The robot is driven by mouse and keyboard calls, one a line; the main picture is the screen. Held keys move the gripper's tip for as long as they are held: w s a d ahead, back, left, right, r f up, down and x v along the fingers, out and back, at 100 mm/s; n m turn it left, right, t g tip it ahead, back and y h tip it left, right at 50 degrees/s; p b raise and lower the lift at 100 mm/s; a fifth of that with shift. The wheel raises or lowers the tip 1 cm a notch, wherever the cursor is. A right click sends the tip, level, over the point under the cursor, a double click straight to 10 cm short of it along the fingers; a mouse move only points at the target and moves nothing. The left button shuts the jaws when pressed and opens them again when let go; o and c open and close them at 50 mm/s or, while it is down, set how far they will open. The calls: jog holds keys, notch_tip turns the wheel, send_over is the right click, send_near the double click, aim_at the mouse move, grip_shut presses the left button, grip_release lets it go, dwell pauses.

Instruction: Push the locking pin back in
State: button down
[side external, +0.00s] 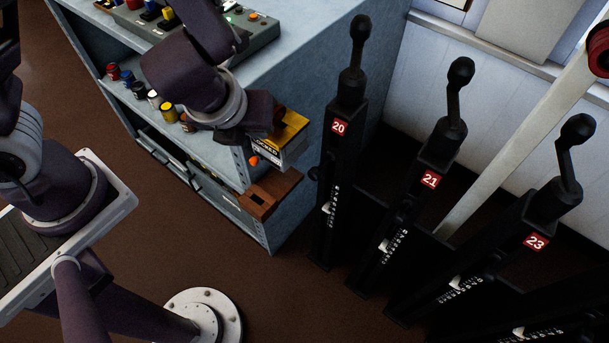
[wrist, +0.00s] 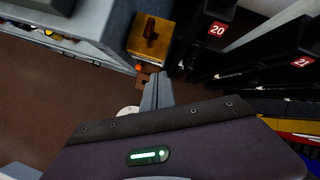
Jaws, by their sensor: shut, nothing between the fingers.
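A box with a yellow top (side external: 291,130) and a pale lettered front sticks out from the end of the blue-grey cabinet. An orange knob (side external: 254,160), which looks like the head of the locking pin, shows at the box's left side. In the wrist view the knob (wrist: 138,67) is just below the yellow top (wrist: 135,43), which carries a brown handle (wrist: 151,32). My gripper (wrist: 158,78) is shut and empty, its tips close to the right of the knob in that view. Contact cannot be told. In the side view my wrist hides part of the box.
A brown wooden block with a slot (side external: 270,194) juts out below the box. Tall black levers numbered 20 (side external: 337,150), 21 (side external: 425,195) and 23 (side external: 520,245) stand close on the right. Small coloured pots (side external: 167,112) line the cabinet shelf. Open floor lies in front.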

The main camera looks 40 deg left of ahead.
aim_at(323, 164)
jog(key=s+d+f+m+g+h, duration=0.1)
jog(key=s+d+f+m+h, duration=0.1)
jog(key=d+f+m, duration=0.45)
jog(key=w+f, duration=0.7)
jog(key=f, duration=0.2)
jog(key=shift+w+a+f, duration=0.15)
jog(key=shift+w+a, duration=0.05)
jog(key=shift+a, duration=0.05)
